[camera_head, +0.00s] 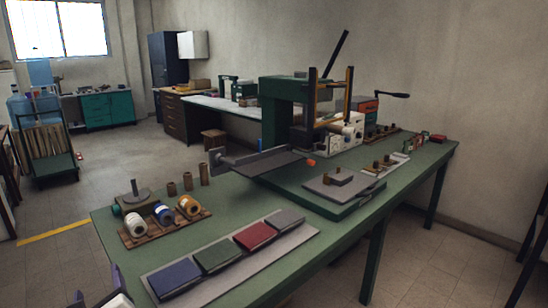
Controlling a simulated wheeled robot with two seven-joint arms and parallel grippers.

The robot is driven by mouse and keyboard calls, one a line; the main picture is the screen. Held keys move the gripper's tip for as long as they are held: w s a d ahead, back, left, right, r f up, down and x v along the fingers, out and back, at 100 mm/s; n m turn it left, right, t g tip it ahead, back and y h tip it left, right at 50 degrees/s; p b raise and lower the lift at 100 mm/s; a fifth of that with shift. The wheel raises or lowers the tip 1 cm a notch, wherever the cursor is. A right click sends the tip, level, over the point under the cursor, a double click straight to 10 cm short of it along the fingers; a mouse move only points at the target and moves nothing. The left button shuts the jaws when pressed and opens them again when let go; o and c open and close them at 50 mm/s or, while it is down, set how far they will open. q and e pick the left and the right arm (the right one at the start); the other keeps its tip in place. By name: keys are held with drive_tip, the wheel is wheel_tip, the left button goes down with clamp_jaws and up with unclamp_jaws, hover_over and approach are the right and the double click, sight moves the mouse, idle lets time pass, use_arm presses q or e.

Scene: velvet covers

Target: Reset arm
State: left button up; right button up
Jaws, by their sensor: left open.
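My left gripper (98,287) shows at the bottom left corner, with its two dark fingers apart and nothing visible between them. Only its tip end is in view. It is beside the near left end of the green workbench (120,222), left of the velvet covers. Blue (174,278), green (219,256), red (254,236) and grey (285,219) covers lie in a row on a pale board (300,238). My right gripper is not in view.
A rack of thread spools (163,213) stands behind the covers. A green press (290,110) with a wide grey plate (257,163) stands further along the bench. Two small weights rest on a grey slab (340,188). Bare bench top lies around the cover board.

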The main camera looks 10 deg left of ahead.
use_arm(q)
drive_tip(key=a+r+m+t+y, duration=0.2)
drive_tip(key=a+r+m, duration=0.1)
drive_tip(key=a+r, duration=0.6)
drive_tip(key=s+d+f+n+g+h, duration=0.1)
drive_tip(key=s+d+f+n+h, duration=0.2)
drive_tip(key=d+f, duration=0.35)
drive_tip(key=s+d+f+n+g+h, duration=0.1)
drive_tip(key=s+d+f+n+h, duration=0.25)
drive_tip(key=f, duration=0.65)
drive_tip(key=s+d+f+n+g+h, duration=0.1)
drive_tip(key=s+d+f+n+h, duration=0.25)
drive_tip(key=d+f, duration=0.35)
drive_tip(key=s+d+f+n+g+h, duration=0.25)
drive_tip(key=s+d+f+n, duration=0.2)
drive_tip(key=s, duration=0.25)
drive_tip(key=s+d+f+n+g+h, duration=0.1)
drive_tip(key=s+d+f+n+h, duration=0.2)
drive_tip(key=s+d+f+n, duration=0.25)
drive_tip(key=s+d+n+t, duration=0.1)
drive_tip(key=d+n, duration=0.3)
drive_tip(key=d, duration=0.9)
drive_tip(key=shift+d+r, duration=0.15)
drive_tip(key=shift+r, duration=0.1)
